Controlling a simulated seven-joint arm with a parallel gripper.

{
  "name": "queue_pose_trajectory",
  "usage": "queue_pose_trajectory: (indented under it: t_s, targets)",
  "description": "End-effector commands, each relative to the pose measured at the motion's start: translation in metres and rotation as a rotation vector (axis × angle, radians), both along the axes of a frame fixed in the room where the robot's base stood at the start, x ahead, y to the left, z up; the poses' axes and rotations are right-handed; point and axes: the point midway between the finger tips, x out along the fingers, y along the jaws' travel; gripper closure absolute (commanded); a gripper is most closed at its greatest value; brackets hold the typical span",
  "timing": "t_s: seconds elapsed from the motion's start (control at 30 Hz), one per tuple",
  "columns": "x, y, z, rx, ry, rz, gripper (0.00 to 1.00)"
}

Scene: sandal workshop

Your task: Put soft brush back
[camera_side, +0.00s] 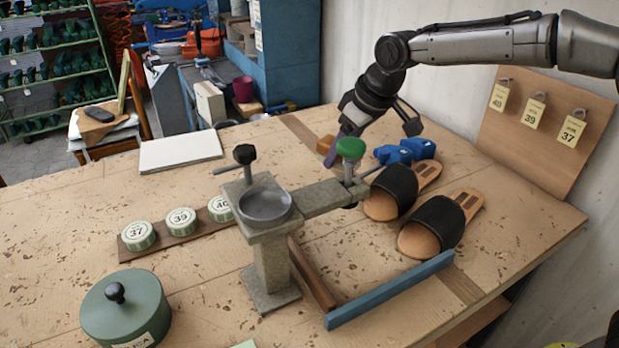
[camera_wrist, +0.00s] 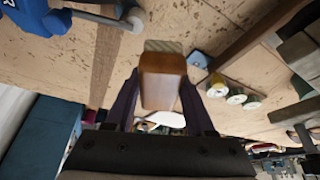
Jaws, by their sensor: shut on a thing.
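My gripper (camera_side: 332,149) is over the far part of the workbench, behind the green-knobbed clamp post. Its purple fingers are shut on the soft brush (camera_wrist: 162,82), a brown wooden block with pale bristles (camera_wrist: 163,46) at its far end in the wrist view. In the side view the brush (camera_side: 325,143) shows only as a small brown block beside the fingers, partly hidden. Whether the bristles touch the bench cannot be told. I cannot make out a marked place for the brush.
Two black-strapped sandals (camera_side: 431,227) and blue lasts (camera_side: 404,151) lie to the right. The metal stand (camera_side: 268,262) with its dish and clamp arm is in front. A blue bar (camera_side: 389,290), numbered tins (camera_side: 180,220) and a green pot (camera_side: 124,312) are nearer. A white slab (camera_side: 180,151) lies left.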

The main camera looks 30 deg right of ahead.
Motion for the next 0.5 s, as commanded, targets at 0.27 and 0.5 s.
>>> queue_pose_trajectory:
  t_s: [0.27,0.5]
  targets:
    - [0.049,0.015,-0.038,-0.001,0.003,0.0,1.0]
    - [0.069,0.022,-0.062,0.0,-0.001,0.0,1.0]
